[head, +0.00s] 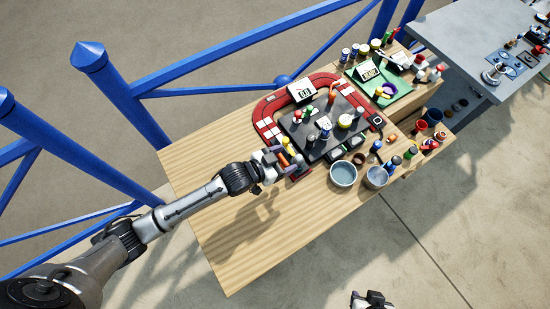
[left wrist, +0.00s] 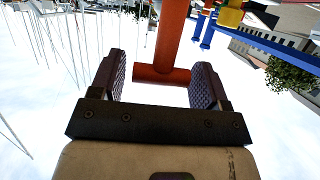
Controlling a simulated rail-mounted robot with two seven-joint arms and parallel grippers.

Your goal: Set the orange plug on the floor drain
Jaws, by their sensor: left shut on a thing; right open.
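My left gripper (head: 290,163) is above the near-left edge of a dark tray (head: 303,146) on the wooden table in the head view. In the left wrist view, an orange-red T-shaped piece, which I take to be the orange plug (left wrist: 161,75), lies with its crossbar between the two dark finger pads. Its stem points away from the gripper. The plug is hard to make out in the head view. I cannot pick out the floor drain with certainty among the small items on the tray. My right gripper (head: 372,300) is open, cut off by the bottom edge.
A red track-like mat (head: 262,112) curves around the tray. A pale bowl (head: 343,174) and a grey bucket (head: 376,177) stand near the front edge. Bottles and small items crowd the right side. The left part of the wooden table (head: 215,160) is bare. Blue railings stand behind.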

